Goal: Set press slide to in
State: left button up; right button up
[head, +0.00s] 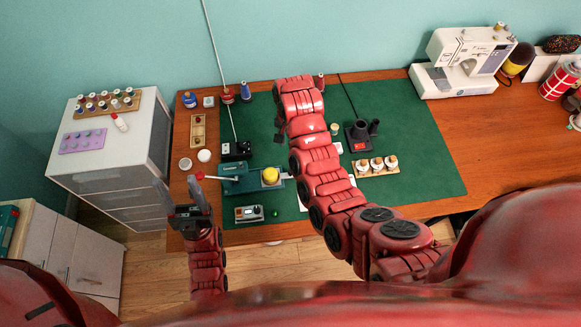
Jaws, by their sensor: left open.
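The teal press (242,184) stands on the left part of the green mat. A round yellow piece (270,176) sits at its right end. A lever with a red knob (200,175) sticks out from its left side. I cannot tell the slide's position at this size. My left gripper (176,189) is open and empty at the table's left front edge, left of the press. Its right finger is close to the red knob; I cannot tell whether they touch. My right arm (325,175) reaches over the mat right of the press, and its jaws do not show clearly.
A small grey device (249,213) lies in front of the press and a black box (236,150) behind it. A wooden tray (198,131) and small jars are at the back left. A white cabinet (107,150) stands left of the table. The mat's right part (425,165) is clear.

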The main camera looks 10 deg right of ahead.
jog(key=b, duration=0.8)
send_near(290, 171)
jog(key=shift+s+d+f+p, duration=0.1)
jog(key=shift+d+f+p, duration=0.05)
jog(key=shift+f+p, duration=0.25)
notch_tip(290, 171, down, 6)
jog(key=shift+r+p, duration=0.1)
jog(key=shift+p, duration=1.15)
jog(key=shift+f, duration=0.95)
grip_shut()
